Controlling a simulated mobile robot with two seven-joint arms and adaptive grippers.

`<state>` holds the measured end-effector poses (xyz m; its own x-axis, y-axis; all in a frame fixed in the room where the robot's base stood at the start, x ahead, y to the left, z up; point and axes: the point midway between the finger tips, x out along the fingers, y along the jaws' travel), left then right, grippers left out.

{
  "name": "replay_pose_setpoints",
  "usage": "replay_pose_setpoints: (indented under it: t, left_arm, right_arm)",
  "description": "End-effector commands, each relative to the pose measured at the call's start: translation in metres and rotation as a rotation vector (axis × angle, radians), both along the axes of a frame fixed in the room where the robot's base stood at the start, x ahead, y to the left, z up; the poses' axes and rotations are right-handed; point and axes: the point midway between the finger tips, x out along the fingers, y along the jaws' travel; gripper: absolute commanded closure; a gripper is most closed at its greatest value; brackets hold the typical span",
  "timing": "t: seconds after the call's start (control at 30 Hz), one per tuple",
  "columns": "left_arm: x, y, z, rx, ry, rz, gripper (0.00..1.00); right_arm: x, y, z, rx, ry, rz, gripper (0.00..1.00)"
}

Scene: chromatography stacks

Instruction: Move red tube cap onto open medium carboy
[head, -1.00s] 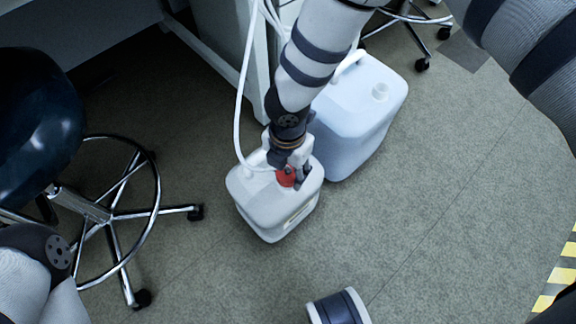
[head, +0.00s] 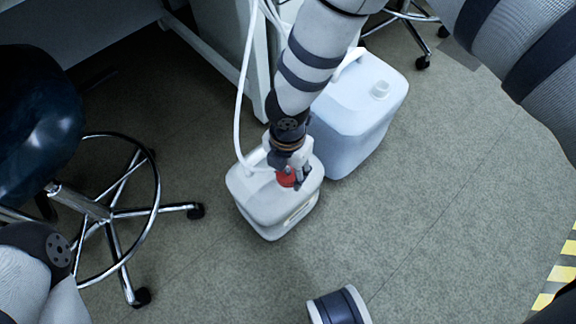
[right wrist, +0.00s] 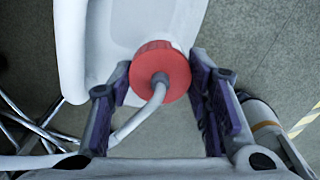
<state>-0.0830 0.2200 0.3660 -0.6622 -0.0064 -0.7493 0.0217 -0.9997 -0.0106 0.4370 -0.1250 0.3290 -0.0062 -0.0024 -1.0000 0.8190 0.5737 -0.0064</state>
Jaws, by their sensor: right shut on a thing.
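The red tube cap (head: 287,179), with a white tube running into it, is at the top of the smaller white carboy (head: 259,205). My right gripper (head: 293,174) points down over that carboy and is shut on the cap. In the right wrist view the red cap (right wrist: 160,69) sits between the two fingers (right wrist: 163,85). Whether the cap is seated on the neck or just above it cannot be told. The larger bluish-white carboy (head: 346,125) stands behind to the right, its neck (head: 380,90) open. My left gripper is out of view.
A dark stool (head: 40,130) with a chrome ring and wheeled legs stands on the left. A white bench or cabinet (head: 225,60) is behind the carboys. The floor to the right is clear up to a yellow-striped marking (head: 560,275).

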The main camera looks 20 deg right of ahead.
Motion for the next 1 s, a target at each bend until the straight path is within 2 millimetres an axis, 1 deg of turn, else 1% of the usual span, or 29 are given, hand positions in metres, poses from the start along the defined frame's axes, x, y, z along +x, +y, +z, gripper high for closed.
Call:
replay_pose_setpoints:
  t: [0.13,0.43,0.7,0.87,0.9,1.0]
  left_arm:
    - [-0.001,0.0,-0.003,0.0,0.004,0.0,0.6]
    - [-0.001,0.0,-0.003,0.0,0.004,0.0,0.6]
    - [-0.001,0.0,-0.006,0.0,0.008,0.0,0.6]
    - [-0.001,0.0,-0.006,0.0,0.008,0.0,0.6]
    - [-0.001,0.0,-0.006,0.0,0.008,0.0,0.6]
    - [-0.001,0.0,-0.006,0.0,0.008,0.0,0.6]
  right_arm:
    - [0.0,0.0,-0.008,-0.001,0.001,0.001,0.84]
    - [0.0,0.0,-0.008,-0.001,-0.001,0.0,0.84]
    - [0.0,-0.001,-0.016,-0.001,0.0,0.0,0.84]
    - [0.001,-0.001,-0.016,-0.001,-0.001,0.0,0.84]
    - [0.001,-0.001,-0.016,-0.001,-0.001,0.0,0.53]
    - [0.0,0.0,-0.016,-0.001,-0.001,0.0,0.32]
